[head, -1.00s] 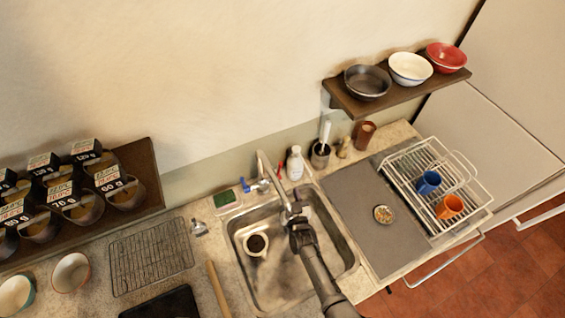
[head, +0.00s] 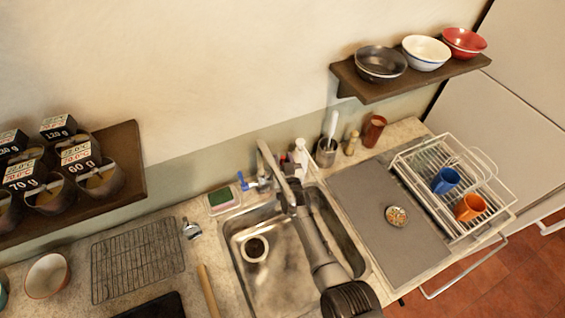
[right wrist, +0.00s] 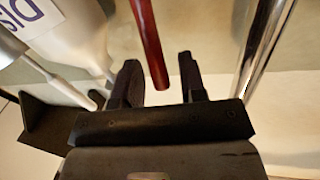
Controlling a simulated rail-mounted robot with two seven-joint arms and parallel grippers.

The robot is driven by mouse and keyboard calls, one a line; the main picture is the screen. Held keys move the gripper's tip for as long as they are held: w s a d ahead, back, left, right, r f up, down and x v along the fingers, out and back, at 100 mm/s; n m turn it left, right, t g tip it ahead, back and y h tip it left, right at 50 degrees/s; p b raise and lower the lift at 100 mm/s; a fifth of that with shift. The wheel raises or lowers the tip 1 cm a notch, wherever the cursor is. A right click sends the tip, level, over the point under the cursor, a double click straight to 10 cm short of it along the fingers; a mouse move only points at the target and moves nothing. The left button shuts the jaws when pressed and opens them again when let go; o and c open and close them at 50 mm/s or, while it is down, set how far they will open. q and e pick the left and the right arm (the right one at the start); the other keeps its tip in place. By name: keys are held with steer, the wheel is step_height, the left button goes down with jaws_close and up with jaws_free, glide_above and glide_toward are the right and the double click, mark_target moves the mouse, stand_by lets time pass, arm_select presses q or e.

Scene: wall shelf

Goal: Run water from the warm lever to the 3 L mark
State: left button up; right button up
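The faucet (head: 266,160) stands behind the sink (head: 228,262), with a blue lever (head: 247,184) on its left. The red lever (right wrist: 148,38) shows in the right wrist view, reaching down between the fingers of my right gripper (right wrist: 158,64). Those fingers are apart, with a gap visible on each side of the lever. In the head view my right gripper (head: 287,190) hides the red lever's side of the faucet. A round white-rimmed item with a dark middle (head: 254,248) is in the sink; I cannot make out a 3 L mark. My left gripper is not in view.
A white bottle (head: 300,155) stands close right of the faucet; it also shows in the right wrist view (right wrist: 75,30). A green sponge (head: 221,196) lies left. A dish rack (head: 440,160) holds a blue cup (head: 446,180) and an orange cup (head: 469,207). A shelf (head: 400,86) hangs above.

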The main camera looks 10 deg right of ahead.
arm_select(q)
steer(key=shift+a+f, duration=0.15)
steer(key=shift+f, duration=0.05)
arm_select(e)
steer(key=shift+w, duration=0.25)
steer(key=shift+c, duration=0.4)
jaws_close()
